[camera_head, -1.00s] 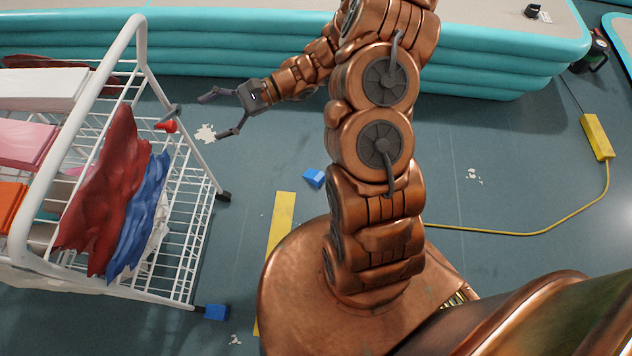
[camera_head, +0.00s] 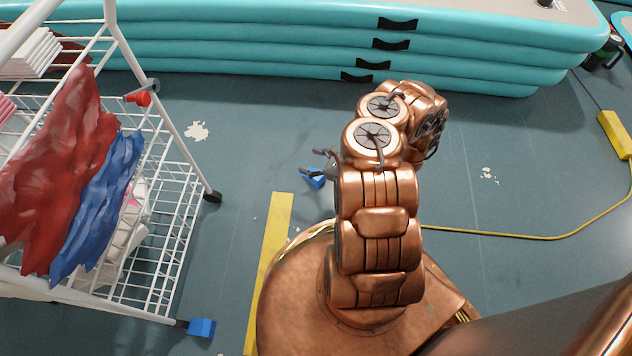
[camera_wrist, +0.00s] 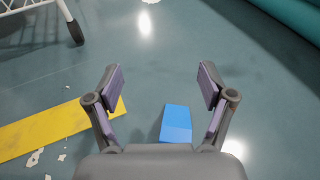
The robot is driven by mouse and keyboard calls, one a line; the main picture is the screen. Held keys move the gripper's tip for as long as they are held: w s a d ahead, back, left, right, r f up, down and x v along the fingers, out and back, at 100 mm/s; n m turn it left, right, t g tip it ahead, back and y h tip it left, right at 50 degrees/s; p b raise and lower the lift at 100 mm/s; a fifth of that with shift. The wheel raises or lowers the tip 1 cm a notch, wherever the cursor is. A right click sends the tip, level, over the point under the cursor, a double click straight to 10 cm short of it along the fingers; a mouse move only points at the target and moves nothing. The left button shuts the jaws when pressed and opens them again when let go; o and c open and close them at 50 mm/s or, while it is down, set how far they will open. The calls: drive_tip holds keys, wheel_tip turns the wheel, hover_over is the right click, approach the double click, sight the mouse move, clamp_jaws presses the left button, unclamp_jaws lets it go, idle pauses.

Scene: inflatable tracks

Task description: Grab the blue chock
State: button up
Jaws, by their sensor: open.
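The blue chock (camera_wrist: 176,123) is a small wedge-shaped block on the dark teal floor. In the wrist view it shows between the open fingers of my gripper (camera_wrist: 160,95), nearer the right finger, with its near end close to the palm edge. I cannot tell how far below the fingers it lies. In the head view the chock (camera_head: 315,181) is partly hidden by my gripper (camera_head: 318,167), which is low beside my base. My gripper is open and holds nothing. Another blue block (camera_head: 201,327) sits at the foot of the white cart.
The white wire cart (camera_head: 183,150) with red and blue cloths stands at left. A yellow floor strip (camera_head: 272,245) lies beside my base. Teal inflatable tracks (camera_head: 240,50) line the back. A yellow cable (camera_head: 540,236) crosses the right floor.

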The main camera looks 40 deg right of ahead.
sight(322, 178)
drive_tip(key=s+d+f+h, duration=0.1)
drive_tip(key=s+f, duration=0.1)
drive_tip(key=f, duration=0.1)
drive_tip(key=s+d+f+m+b, duration=0.1)
drive_tip(key=s+f, duration=0.1)
drive_tip(key=f, duration=0.1)
drive_tip(key=s+d+f+m+h+b, duration=0.1)
drive_tip(key=s+d+f, duration=0.1)
drive_tip(key=f, duration=0.1)
drive_tip(key=shift+f+g+h, duration=0.3)
drive_tip(key=shift+w+f, duration=0.1)
drive_tip(key=shift+f, duration=0.15)
drive_tip(key=shift+b+x, duration=2.2)
drive_tip(key=shift+x, duration=1.45)
drive_tip(key=shift+w+d+f, duration=0.1)
drive_tip(key=shift+d, duration=0.15)
drive_tip(key=c, duration=1.3)
